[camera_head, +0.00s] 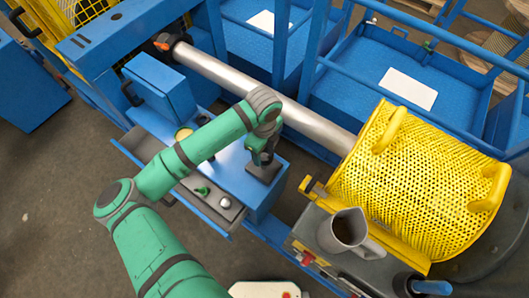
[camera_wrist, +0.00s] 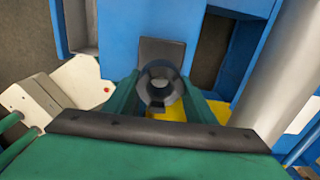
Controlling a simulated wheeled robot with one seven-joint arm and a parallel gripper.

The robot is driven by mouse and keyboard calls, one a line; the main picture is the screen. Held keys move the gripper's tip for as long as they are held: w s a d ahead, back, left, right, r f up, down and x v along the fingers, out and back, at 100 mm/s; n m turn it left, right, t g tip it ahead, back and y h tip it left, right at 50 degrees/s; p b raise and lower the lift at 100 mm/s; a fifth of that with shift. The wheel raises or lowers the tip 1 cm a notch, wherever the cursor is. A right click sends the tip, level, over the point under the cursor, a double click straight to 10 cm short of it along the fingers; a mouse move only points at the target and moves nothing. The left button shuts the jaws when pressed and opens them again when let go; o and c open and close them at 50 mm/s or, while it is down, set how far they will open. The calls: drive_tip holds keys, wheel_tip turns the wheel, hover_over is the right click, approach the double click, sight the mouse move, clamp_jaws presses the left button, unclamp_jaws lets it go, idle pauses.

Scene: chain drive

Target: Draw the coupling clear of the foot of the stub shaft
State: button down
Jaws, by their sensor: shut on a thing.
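My gripper (camera_head: 259,153) is shut on the coupling, a dark grey ring (camera_wrist: 160,70) that shows between the two green fingers (camera_wrist: 160,90) in the wrist view. The foot of the stub shaft, a dark square plate (camera_head: 264,172), lies on the blue block below my gripper. It also shows just beyond the ring in the wrist view (camera_wrist: 160,47). My fingers and the ring hide the stub shaft itself. I cannot tell whether the ring still surrounds it.
A long steel shaft (camera_head: 250,88) runs past behind my gripper. A yellow perforated guard (camera_head: 425,180) stands to the right, with a grey jug (camera_head: 347,232) in front of it. An open drawer (camera_head: 217,205) with small parts lies left of the block.

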drive_tip(key=shift+d+r, duration=0.1)
drive_tip(key=shift+r, duration=0.85)
drive_tip(key=shift+s+r, duration=0.1)
drive_tip(key=shift+r, duration=0.85)
